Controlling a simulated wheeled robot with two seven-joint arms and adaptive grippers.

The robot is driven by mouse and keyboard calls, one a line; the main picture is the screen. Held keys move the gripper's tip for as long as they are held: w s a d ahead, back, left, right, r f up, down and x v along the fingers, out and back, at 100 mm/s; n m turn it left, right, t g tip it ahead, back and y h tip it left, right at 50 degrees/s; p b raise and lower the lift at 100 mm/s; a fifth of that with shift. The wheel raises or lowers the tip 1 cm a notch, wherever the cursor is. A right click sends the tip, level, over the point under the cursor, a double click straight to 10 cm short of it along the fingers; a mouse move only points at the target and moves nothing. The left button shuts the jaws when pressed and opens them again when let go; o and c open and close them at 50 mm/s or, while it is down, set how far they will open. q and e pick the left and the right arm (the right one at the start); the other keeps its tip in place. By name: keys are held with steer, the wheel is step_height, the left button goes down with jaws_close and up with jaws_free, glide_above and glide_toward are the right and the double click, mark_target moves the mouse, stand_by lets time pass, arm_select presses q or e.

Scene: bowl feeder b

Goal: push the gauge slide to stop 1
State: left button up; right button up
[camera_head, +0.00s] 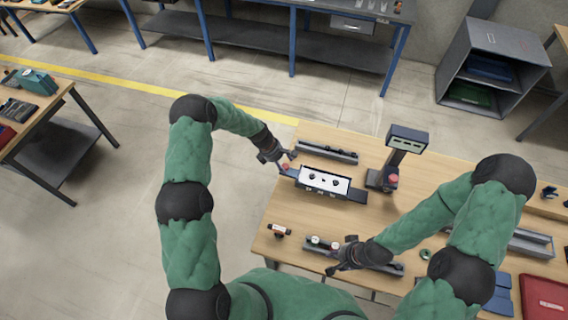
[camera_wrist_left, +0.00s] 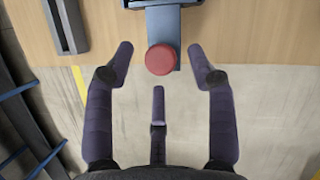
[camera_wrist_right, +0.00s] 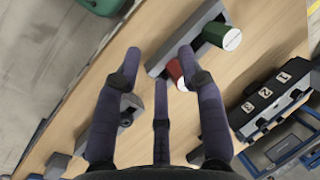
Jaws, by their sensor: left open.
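The gauge is a dark box with a white top panel (camera_head: 323,180) near the table's far left edge. Its slide ends in a red knob (camera_head: 285,167) at the left end, which shows from above in the left wrist view (camera_wrist_left: 160,59). My left gripper (camera_head: 283,157) is at that knob, its fingers open with the knob between and just beyond the tips; contact cannot be told. In the right wrist view the gauge body (camera_wrist_right: 272,100) carries labels 1, 2 and 3. My right gripper (camera_head: 341,260) is open over the front rail, near a red cylinder (camera_wrist_right: 178,74).
The front rail (camera_head: 392,268) bears capped cylinders, one green (camera_wrist_right: 221,37). A dark rail (camera_head: 327,152) lies behind the gauge. A display post (camera_head: 405,140) stands to the right. Bare tabletop separates gauge and front rail.

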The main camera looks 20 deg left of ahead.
arm_select(q)
steer(key=shift+x, duration=0.8)
jaws_close()
